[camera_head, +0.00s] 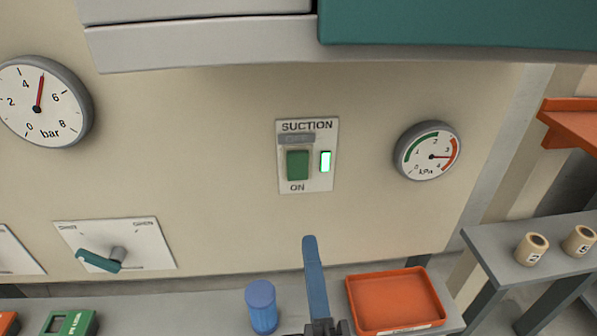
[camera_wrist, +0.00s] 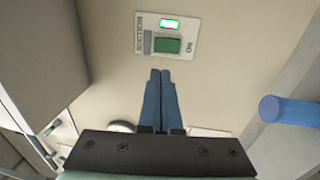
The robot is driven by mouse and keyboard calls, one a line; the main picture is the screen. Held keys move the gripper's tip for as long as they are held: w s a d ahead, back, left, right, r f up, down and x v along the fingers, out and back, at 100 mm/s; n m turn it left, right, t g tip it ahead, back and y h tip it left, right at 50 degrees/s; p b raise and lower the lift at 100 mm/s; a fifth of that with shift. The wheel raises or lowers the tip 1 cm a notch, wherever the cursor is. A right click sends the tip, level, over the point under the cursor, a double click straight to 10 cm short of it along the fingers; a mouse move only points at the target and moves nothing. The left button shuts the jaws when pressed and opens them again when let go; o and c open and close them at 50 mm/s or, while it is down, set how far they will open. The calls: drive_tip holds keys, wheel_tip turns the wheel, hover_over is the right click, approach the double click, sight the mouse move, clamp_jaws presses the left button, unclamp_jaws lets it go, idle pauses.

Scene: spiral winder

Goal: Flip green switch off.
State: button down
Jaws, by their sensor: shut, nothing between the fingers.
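The green switch (camera_head: 297,165) sits on a white plate marked SUCTION above and ON below, on the beige wall panel. A small indicator window (camera_head: 326,161) beside it glows bright green. In the wrist view the green switch (camera_wrist: 167,45) is beyond my fingertips, with the lit indicator (camera_wrist: 170,24) above it. My gripper (camera_head: 309,239) points toward the panel from below, its blue fingers shut together and empty. My gripper also shows in the wrist view (camera_wrist: 160,72), with the fingertips apart from the switch plate.
A bar gauge (camera_head: 42,103) and a lever plate (camera_head: 140,240) are left of the switch. A kPa gauge (camera_head: 428,151) is to the right. A blue cylinder (camera_head: 261,306) and an orange tray (camera_head: 393,300) stand below. A grey and teal housing (camera_head: 205,42) overhangs above.

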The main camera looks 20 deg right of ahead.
drive_tip(key=p, duration=0.5)
approach(296, 160)
drive_tip(key=x, duration=0.5)
drive_tip(key=shift+w+d, duration=0.15)
drive_tip(key=shift+w, duration=0.05)
drive_tip(key=shift+w+d, duration=0.2)
drive_tip(key=shift+w, duration=0.5)
drive_tip(key=shift+w, duration=0.1)
drive_tip(key=shift+r, duration=0.1)
